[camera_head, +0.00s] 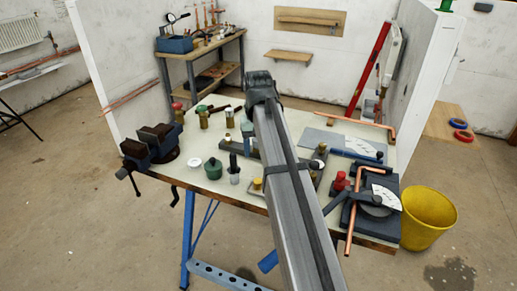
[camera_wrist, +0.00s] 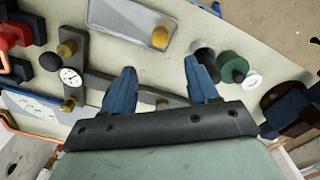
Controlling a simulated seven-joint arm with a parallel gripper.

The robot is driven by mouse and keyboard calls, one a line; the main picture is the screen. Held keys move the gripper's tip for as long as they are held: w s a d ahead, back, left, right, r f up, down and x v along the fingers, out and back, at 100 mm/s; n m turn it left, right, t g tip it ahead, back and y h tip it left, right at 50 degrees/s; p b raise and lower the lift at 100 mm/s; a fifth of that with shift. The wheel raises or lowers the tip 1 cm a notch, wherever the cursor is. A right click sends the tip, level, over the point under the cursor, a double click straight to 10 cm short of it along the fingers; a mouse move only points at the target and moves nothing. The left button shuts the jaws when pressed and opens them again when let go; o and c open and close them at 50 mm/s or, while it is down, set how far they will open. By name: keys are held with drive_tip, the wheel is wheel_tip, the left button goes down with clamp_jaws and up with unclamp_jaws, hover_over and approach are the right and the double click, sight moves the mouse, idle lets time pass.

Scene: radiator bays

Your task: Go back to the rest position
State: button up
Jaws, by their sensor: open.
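In the wrist view my gripper (camera_wrist: 160,85) shows two blue fingers spread wide apart. Nothing is held between them. They point down over the cream workbench top (camera_wrist: 125,52), with a dark grey bar with brass fittings (camera_wrist: 105,92) below them. In the head view my arm reaches over the middle of the workbench (camera_head: 215,186), and my fingers are hidden from this side.
A vise (camera_head: 150,146) stands at the bench's left corner. A green pot (camera_head: 213,168), brass fittings (camera_head: 203,118) and a pipe bender (camera_head: 372,205) with copper pipe crowd the top. A yellow bucket (camera_head: 428,215) stands right of the bench. A red level (camera_head: 370,70) leans behind.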

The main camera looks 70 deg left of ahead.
drive_tip(key=shift+w, duration=0.15)
